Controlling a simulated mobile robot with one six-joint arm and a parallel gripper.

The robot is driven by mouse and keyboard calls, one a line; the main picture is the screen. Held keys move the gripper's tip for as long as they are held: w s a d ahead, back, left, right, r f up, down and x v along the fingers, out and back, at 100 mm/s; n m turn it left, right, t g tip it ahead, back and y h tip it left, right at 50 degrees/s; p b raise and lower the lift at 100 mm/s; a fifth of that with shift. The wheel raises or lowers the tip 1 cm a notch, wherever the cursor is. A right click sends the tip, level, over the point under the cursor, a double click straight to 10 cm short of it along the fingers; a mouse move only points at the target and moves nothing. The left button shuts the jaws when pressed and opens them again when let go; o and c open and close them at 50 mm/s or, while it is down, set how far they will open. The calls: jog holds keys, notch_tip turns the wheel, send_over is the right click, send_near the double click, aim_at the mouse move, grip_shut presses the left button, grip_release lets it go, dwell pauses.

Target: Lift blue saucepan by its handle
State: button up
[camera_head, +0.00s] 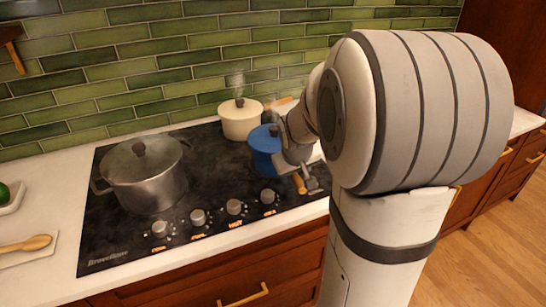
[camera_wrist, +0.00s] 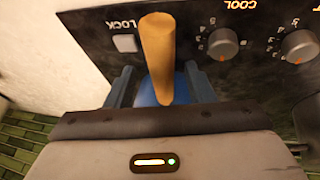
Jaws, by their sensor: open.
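The blue saucepan (camera_head: 262,147) stands at the right side of the cooktop, partly hidden behind my arm. Its wooden handle (camera_head: 299,184) points toward the front edge. My gripper (camera_head: 307,182) is low at the handle. In the wrist view the wooden handle (camera_wrist: 158,50) stands between the two blue-grey fingers of my gripper (camera_wrist: 160,88), with a gap on each side. A little of the blue pan shows behind the handle. My gripper is open and holds nothing.
A large steel pot (camera_head: 146,178) stands on the left of the black cooktop (camera_head: 105,232). A steaming cream pot (camera_head: 240,121) stands close behind the blue saucepan. Knobs (camera_head: 235,207) line the front. A wooden spoon (camera_head: 28,243) lies on the left counter.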

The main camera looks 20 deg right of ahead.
jog(key=shift+x, duration=1.9)
jog(key=shift+a, duration=0.15)
jog(key=shift+c, duration=0.4)
grip_shut()
jog(key=shift+w+r, duration=0.1)
jog(key=shift+r, duration=0.05)
